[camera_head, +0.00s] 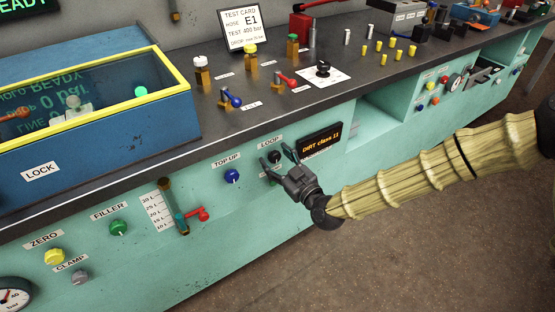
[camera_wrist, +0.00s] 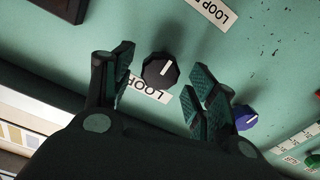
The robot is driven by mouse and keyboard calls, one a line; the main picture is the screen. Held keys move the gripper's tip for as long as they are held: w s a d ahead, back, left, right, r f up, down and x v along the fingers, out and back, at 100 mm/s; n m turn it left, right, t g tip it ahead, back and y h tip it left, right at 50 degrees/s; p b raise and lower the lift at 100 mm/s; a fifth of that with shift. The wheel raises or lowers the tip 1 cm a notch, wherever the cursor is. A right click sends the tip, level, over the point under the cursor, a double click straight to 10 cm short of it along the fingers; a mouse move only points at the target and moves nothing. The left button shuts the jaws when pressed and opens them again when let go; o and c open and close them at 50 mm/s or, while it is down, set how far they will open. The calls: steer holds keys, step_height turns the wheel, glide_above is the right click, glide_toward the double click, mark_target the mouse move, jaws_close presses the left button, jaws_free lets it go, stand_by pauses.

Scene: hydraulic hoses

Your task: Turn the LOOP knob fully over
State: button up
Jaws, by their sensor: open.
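The LOOP knob (camera_wrist: 160,70) is a black faceted knob with a white pointer line, on the green front panel. In the wrist view it sits between the two fingers of my gripper (camera_wrist: 158,88), with a gap on either side. A LOOP label (camera_wrist: 150,91) is beside the knob, partly hidden by the gripper. In the head view my gripper (camera_head: 278,158) is open at the panel under the LOOP label (camera_head: 269,143), and its fingers partly hide the knob.
The blue TOP UP knob (camera_head: 232,176) is to the left, and also shows in the wrist view (camera_wrist: 245,118). A display reading "DIRT class 11" (camera_head: 320,139) is just right of the gripper. A red-handled valve (camera_head: 198,215) sticks out lower left. The bench top (camera_head: 190,115) overhangs above.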

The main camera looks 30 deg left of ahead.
steer(key=shift+w+a, duration=0.1)
steer(key=shift+a, duration=0.1)
steer(key=c, duration=1)
steer(key=shift+c, duration=0.2)
